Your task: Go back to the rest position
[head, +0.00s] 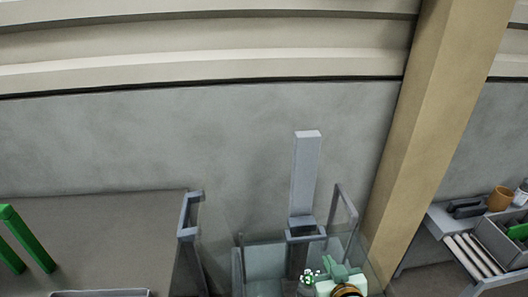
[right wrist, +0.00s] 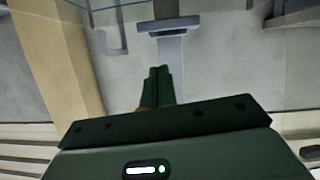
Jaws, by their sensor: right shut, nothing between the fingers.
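My right gripper (right wrist: 157,72) shows in the right wrist view with its two dark green fingers together and nothing between them. In the head view my right gripper (head: 335,270) is at the bottom edge, right of centre, in front of a glass-sided frame; the picture cuts off the arm behind it. My left gripper is not in view.
A grey column (head: 304,175) rises from the glass-sided frame (head: 238,262). A dark table (head: 100,235) with a green frame (head: 28,240) stands at left. A tan post (head: 430,120) and a side bench (head: 440,218) are at right. The wall behind is bare.

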